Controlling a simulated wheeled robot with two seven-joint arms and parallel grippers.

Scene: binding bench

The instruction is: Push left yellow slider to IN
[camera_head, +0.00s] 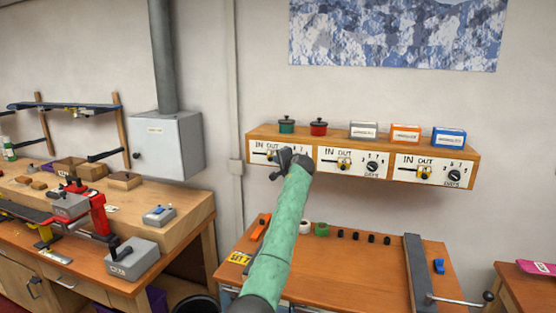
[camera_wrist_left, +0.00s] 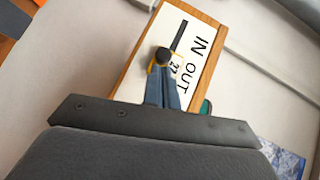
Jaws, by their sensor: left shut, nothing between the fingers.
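The left yellow slider sits on the leftmost IN/OUT panel (camera_head: 258,148) of the wall shelf. In the left wrist view its dark knob with a yellow base (camera_wrist_left: 162,57) is at the OUT-side end of the visible black slot (camera_wrist_left: 180,36), which runs on toward the IN side. My left gripper (camera_head: 283,161) is in front of this panel and covers part of it in the head view. In the wrist view its shut, empty fingers (camera_wrist_left: 164,88) point at the slider, their tips right at the knob; I cannot tell whether they touch. My right gripper is not in view.
Two more panels with yellow sliders (camera_head: 344,163) (camera_head: 424,172) and dials are to the right. Pots (camera_head: 287,125) and small boxes (camera_head: 405,133) stand on the shelf. Below is a wooden bench (camera_head: 365,269) with a grey bar (camera_head: 418,275).

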